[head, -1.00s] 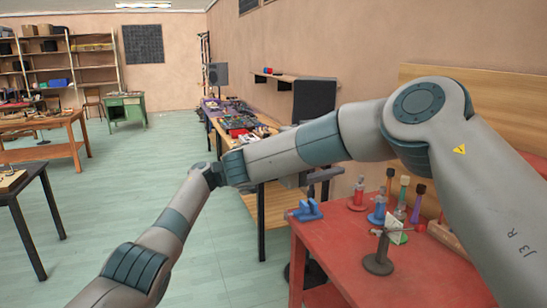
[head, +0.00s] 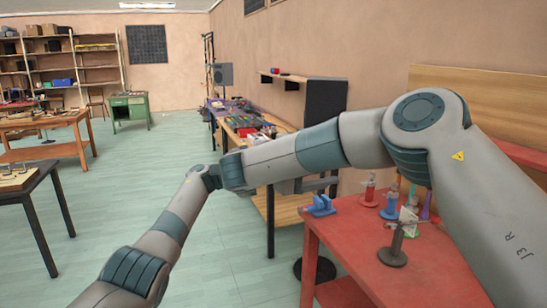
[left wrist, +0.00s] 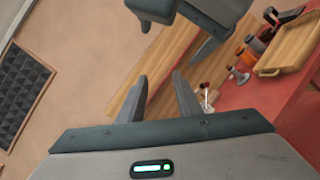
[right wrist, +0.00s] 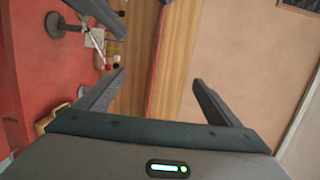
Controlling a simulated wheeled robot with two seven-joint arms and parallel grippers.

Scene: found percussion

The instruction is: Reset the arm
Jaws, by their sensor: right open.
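Dark-legged table (head: 35,178) stands at left. The green floor (head: 130,200) between is clear.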

